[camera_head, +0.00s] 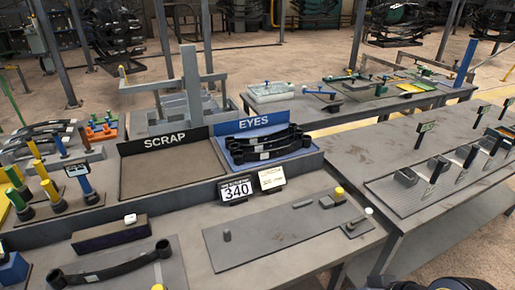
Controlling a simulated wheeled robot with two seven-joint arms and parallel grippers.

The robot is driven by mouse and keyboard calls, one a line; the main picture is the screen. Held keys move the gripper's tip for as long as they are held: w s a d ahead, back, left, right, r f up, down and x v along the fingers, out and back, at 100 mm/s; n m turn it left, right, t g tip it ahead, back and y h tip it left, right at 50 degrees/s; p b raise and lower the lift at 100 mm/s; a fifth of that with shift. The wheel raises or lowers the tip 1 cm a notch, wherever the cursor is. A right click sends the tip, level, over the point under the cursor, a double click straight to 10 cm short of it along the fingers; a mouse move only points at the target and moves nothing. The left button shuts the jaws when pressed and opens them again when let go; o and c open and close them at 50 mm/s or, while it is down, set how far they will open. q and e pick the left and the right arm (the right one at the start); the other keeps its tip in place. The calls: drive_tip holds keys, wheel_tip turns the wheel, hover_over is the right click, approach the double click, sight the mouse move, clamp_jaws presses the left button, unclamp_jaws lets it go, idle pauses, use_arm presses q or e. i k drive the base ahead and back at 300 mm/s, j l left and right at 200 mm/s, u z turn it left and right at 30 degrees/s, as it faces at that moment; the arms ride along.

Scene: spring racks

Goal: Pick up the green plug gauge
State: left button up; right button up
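Several upright plug gauges with coloured handles stand in dark round bases at the left edge of the bench. A green plug gauge (14,177) stands there, and another handle with a green top (16,198) is just in front of it. Yellow-handled gauges (40,170) stand right beside them, and a blue one (86,184) is further right. No gripper is near the gauges. My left gripper is not in view. A dark rounded shape at the bottom right edge may be part of my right arm, but no fingers show.
A SCRAP tray (172,172) and a blue EYES tray (268,131) holding dark springs stand at the bench's back. A small display (76,169) stands close to the gauges. A dark block (111,233) and a leaf spring (110,270) lie in front.

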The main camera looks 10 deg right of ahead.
sight(21, 208)
drive_tip(key=u, duration=1.5)
drive_tip(key=i+j+u, duration=0.1)
drive_tip(key=i+j, duration=0.15)
drive_tip(key=j, duration=0.25)
drive_tip(key=i+j+u, duration=0.1)
drive_tip(key=i+j, duration=0.2)
drive_tip(key=j, duration=0.15)
drive_tip(key=i+j+u, duration=0.15)
drive_tip(key=i+j, duration=0.15)
drive_tip(key=j, duration=0.15)
drive_tip(key=i, duration=0.5)
